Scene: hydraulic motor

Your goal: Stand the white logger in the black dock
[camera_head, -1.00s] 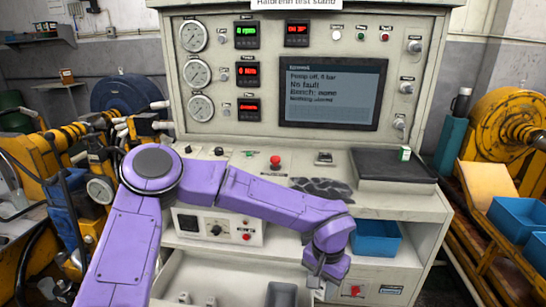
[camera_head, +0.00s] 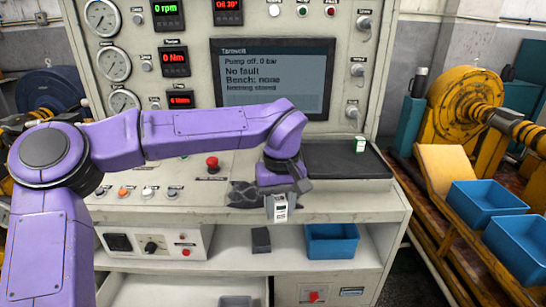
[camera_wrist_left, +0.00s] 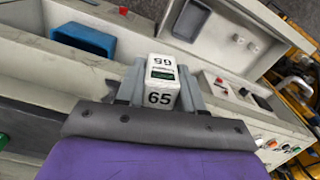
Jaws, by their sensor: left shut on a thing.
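My left gripper (camera_head: 279,200) is shut on the white logger (camera_head: 281,208), in front of the counter edge in the head view. In the left wrist view the logger (camera_wrist_left: 158,85) sits between the two grey fingers (camera_wrist_left: 160,92), with "65" and a small green display on it. A small dark block that looks like the black dock (camera_head: 261,240) stands on the shelf below the gripper, left of the blue bin. The logger is apart from it. I cannot make out the dock in the left wrist view. My right gripper is not in view.
A blue bin (camera_head: 332,241) stands on the shelf, with a white control box (camera_head: 150,243) at left. Below is an open drawer (camera_head: 180,291) with a grey tray (camera_head: 235,301). A black mat (camera_head: 335,172) on the counter bears a small white-and-green item (camera_head: 360,145).

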